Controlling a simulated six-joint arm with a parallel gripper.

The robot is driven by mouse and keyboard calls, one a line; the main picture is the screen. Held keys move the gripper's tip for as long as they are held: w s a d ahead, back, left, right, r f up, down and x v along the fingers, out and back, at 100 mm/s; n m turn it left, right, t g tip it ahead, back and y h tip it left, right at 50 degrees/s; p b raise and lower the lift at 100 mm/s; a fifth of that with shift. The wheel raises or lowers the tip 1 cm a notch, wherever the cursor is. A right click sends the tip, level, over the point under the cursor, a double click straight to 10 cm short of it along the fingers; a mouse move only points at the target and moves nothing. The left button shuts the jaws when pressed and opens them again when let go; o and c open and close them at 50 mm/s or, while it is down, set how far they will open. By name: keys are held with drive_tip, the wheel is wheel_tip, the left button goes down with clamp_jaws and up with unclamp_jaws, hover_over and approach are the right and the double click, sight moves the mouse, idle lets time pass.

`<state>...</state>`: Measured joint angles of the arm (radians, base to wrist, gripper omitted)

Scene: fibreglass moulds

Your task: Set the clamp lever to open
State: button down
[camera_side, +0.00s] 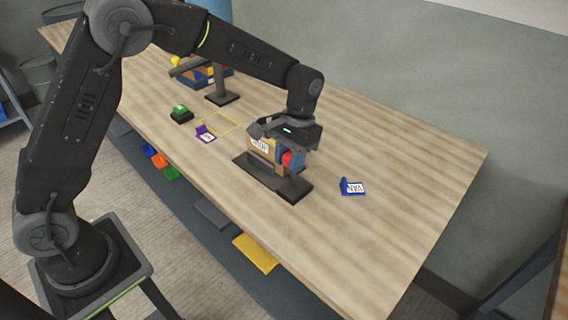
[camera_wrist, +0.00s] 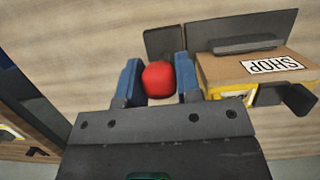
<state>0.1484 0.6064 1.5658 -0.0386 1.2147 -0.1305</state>
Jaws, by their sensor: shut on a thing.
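The clamp lever's red knob (camera_wrist: 158,80) sits between the blue finger pads of my gripper (camera_wrist: 159,74) in the wrist view. The pads are shut on it from both sides. In the side view the red knob (camera_side: 287,158) shows just below my gripper (camera_side: 288,156). The clamp stands on a dark base plate (camera_side: 294,190). A brown box (camera_side: 263,155) with a SHOP label stands on the clamp right beside the knob; it also shows in the wrist view (camera_wrist: 225,72). The lever's arm is mostly hidden by my gripper, so its setting cannot be told.
A blue card holder (camera_side: 352,187) marked VAN stands to the right of the clamp. A purple card holder (camera_side: 206,134), a yellow outlined square (camera_side: 232,123) and a green button (camera_side: 180,111) lie to the left. The table's right end is clear.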

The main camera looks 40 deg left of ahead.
drive_tip(key=w, duration=0.2)
drive_tip(key=shift+w+r, duration=0.15)
drive_tip(key=shift+w, duration=0.25)
drive_tip(key=shift+w+f, duration=0.25)
drive_tip(key=shift+w, duration=0.55)
drive_tip(key=shift+w+f, duration=0.2)
drive_tip(key=shift+w, duration=0.55)
drive_tip(key=shift+w+f, duration=0.25)
drive_tip(key=shift+w, duration=0.55)
drive_tip(key=c, duration=0.8)
unclamp_jaws()
